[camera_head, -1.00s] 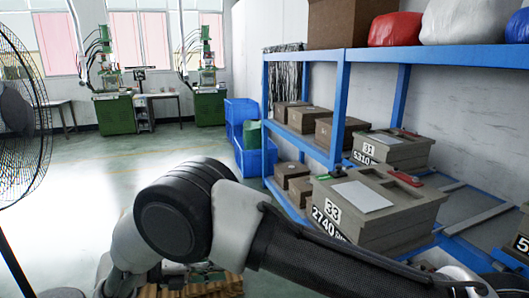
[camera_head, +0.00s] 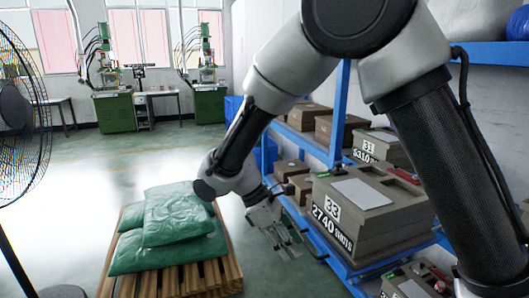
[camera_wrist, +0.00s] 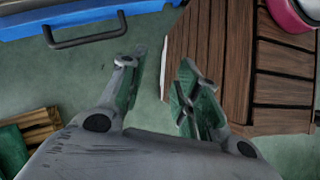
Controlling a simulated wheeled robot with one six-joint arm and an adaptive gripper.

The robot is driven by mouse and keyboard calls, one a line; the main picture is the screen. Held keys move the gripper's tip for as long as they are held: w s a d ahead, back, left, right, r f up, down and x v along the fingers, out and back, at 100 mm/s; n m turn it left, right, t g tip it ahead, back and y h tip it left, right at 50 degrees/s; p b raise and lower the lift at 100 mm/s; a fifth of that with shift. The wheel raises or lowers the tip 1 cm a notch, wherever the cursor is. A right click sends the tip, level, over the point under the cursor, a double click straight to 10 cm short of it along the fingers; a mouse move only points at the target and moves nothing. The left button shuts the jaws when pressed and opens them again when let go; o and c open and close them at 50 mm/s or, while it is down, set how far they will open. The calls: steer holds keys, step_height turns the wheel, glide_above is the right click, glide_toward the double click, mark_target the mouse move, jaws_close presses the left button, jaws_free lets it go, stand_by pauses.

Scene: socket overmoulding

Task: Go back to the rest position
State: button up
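My gripper (camera_head: 290,250) hangs at the end of my raised, bent arm, between the pallet of green sacks and the blue shelf. Its fingers are small in the head view. In the wrist view my gripper (camera_wrist: 156,75) has its two fingers spread apart, with only floor and the edge of a wooden surface behind the gap. It holds nothing. My arm hides part of the shelf and the back wall.
Green sacks (camera_head: 178,212) lie on a wooden pallet (camera_head: 190,280). The blue shelf (camera_head: 342,95) carries grey mould boxes (camera_head: 375,222). A fan (camera_head: 20,110) stands at left. The wrist view shows a wooden-slat surface (camera_wrist: 215,45) and a blue edge with a dark handle (camera_wrist: 85,40).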

steer(key=s+d+r+m+t+y, duration=0.2)
steer(key=d+r+m, duration=0.3)
steer(key=d, duration=0.5)
steer(key=s+d+r+m+t+y, duration=0.2)
steer(key=s+d+r+m, duration=0.3)
steer(key=d, duration=0.5)
steer(key=s+d+r+m+t+y, duration=0.2)
steer(key=s+d+r+m, duration=0.2)
steer(key=d+r+m, duration=0.2)
steer(key=d+r, duration=0.2)
steer(key=d, duration=0.2)
steer(key=shift+s+d+r+y, duration=0.2)
steer(key=shift+s+r+y, duration=0.05)
steer(key=shift+y, duration=0.05)
